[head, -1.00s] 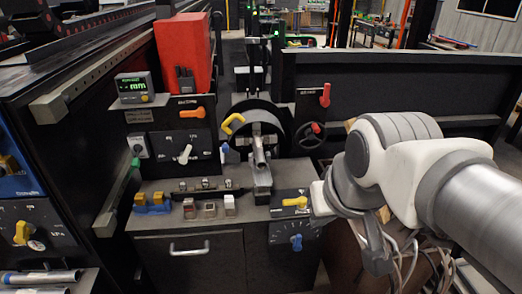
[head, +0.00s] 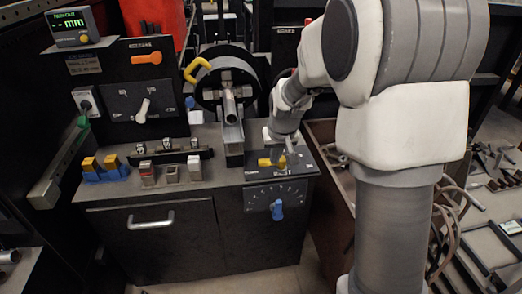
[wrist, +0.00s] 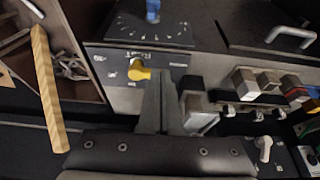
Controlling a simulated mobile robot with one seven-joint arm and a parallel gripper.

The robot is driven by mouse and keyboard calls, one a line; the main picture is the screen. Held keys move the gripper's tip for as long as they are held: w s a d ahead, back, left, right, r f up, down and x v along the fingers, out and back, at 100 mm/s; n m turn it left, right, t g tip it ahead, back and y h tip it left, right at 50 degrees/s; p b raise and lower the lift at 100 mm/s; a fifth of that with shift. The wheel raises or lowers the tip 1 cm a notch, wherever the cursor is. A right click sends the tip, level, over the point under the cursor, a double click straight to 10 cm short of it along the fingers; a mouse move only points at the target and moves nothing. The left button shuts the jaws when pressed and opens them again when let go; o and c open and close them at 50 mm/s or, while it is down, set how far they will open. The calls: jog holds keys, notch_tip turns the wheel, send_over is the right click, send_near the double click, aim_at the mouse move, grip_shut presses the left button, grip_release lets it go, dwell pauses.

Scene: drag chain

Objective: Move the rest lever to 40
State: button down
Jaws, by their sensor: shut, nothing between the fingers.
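A blue lever (head: 277,210) points down on a dark front plate with a fan of scale marks (head: 275,193). It also shows at the top of the wrist view (wrist: 153,10). A yellow lever (head: 266,162) lies on the counter's top right corner above that plate, and shows in the wrist view (wrist: 138,70). My gripper (head: 290,150) is shut and empty above the counter corner. In the wrist view its fingers (wrist: 163,78) appear just right of the yellow lever; contact cannot be judged.
A row of small blocks (head: 170,174) and blue-yellow pieces (head: 104,168) sit left on the counter. A tube in a cradle (head: 231,105) stands behind. A drawer handle (head: 151,220) juts out below. Cables (head: 447,215) hang at the right.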

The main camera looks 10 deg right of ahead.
aim_at(264, 159)
jog(key=shift+w+f+b, duration=0.6)
jog(key=shift+w+f, duration=0.7)
jog(key=shift+f, duration=0.3)
jog(key=shift+w+f+b, duration=0.6)
jog(key=shift+w+f, duration=0.75)
jog(key=shift+f, duration=0.25)
jog(key=shift+w+f+b, duration=0.6)
jog(key=shift+w+f, duration=0.7)
jog(key=shift+f, duration=0.3)
jog(key=shift+w+a+m+h+p, duration=0.3)
jog(key=shift+w+m+p, duration=0.15)
jog(key=shift+m+p, duration=0.35)
jog(key=shift+w+a+r+m, duration=0.1)
jog(key=shift+w+m, duration=0.15)
jog(key=shift+m, duration=0.25)
jog(key=shift+w+a+m+h+p, duration=0.15)
jog(key=shift+w+m+h+p, duration=0.45)
jog(key=shift+m+p, duration=0.5)
jog(key=w+m+g+h+p, duration=0.1)
jog(key=m, duration=0.1)
jog(key=shift+w+m, duration=0.2)
jog(key=shift+m, duration=0.2)
jog(key=shift+w+p, duration=0.3)
jog(key=shift+w, duration=0.15)
